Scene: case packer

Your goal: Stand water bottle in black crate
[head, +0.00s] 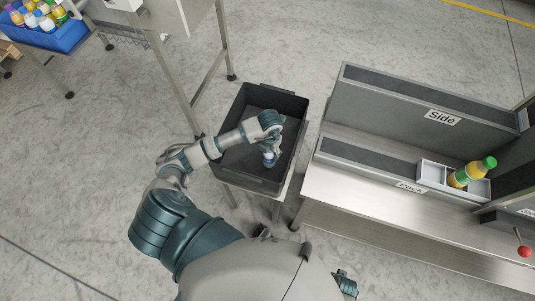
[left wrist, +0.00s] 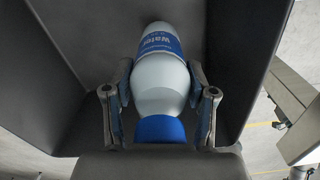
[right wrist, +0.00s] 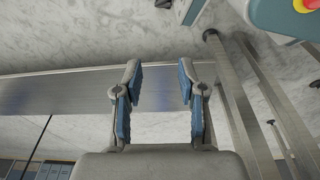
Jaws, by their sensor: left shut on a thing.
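The water bottle is white with a blue label and blue cap. In the left wrist view the water bottle (left wrist: 160,88) has its cap toward my palm and its body pointing away, between dark crate walls. In the head view the bottle (head: 269,160) shows below my left gripper (head: 269,149), inside the black crate (head: 225,169). My left gripper is shut on the bottle, one finger on each side. Whether its base touches the crate floor is hidden. My right gripper (right wrist: 158,85) is open and empty in the right wrist view, away from the crate.
The crate rests on a small stand beside a metal bench (head: 350,195) with panels marked Side and Pack. A grey divided tray (head: 432,175) there holds a green-capped bottle (head: 473,172). A blue bin (head: 65,38) of several bottles stands at the far left. Crate floor around the bottle looks clear.

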